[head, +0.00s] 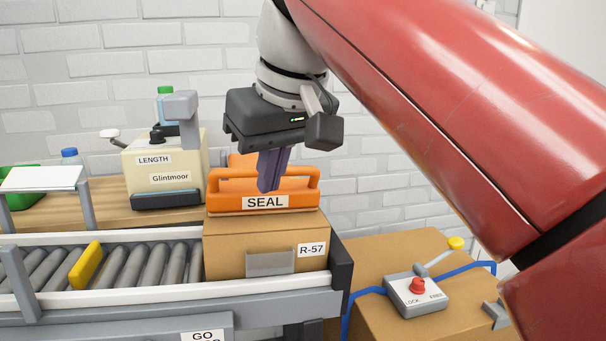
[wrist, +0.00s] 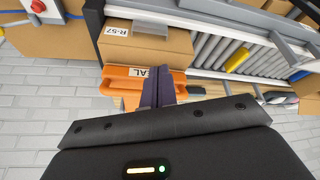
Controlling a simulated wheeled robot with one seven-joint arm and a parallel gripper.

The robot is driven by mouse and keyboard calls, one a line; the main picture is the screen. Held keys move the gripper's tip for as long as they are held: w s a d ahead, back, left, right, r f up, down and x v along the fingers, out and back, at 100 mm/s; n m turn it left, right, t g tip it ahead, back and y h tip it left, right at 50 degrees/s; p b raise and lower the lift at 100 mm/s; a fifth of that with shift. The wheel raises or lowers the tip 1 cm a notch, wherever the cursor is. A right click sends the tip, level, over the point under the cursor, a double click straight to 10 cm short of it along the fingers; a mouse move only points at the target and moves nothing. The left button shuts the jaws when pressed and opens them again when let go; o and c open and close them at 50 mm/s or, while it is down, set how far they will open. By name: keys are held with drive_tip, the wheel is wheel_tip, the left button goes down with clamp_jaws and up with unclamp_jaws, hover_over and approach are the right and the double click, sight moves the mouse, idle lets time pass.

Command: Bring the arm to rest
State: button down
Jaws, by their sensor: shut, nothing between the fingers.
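My gripper (head: 270,170) hangs from my arm above the orange sealer marked SEAL (head: 225,200), with its purple fingers together and nothing between them. In the head view the fingertips overlap the sealer's handle; I cannot tell whether they touch it. The wrist view shows my gripper (wrist: 158,88) shut, in front of the orange sealer (wrist: 120,84). The sealer sits on or just behind the top of the cardboard box R-57 (head: 225,250), which stands at the right end of the roller conveyor (head: 120,296).
A cream LENGTH machine (head: 180,165) stands on the wooden bench behind the conveyor. A yellow block (head: 85,265) lies on the rollers. At right, a grey LOCK control box with a red button (head: 417,287) sits on a brown surface. A white brick wall is behind.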

drive_tip(key=s+d+f+m+h, duration=0.1)
drive_tip(key=s+d+f+m, duration=0.1)
drive_tip(key=d+f, duration=0.4)
drive_tip(key=s+d+f+m+t, duration=0.1)
drive_tip(key=s+d+f+m, duration=0.2)
drive_tip(key=d+f, duration=0.4)
drive_tip(key=s+d+f+m+h, duration=0.1)
drive_tip(key=s+d+f, duration=0.3)
drive_tip(key=f, duration=1.2)
drive_tip(key=shift+s+d+f+m+t+h, duration=0.15)
drive_tip(key=shift+d+f+m+t+h, duration=0.2)
drive_tip(key=shift+d+m, duration=0.6)
drive_tip(key=shift+d+n, duration=0.2)
drive_tip(key=shift+n, duration=0.05)
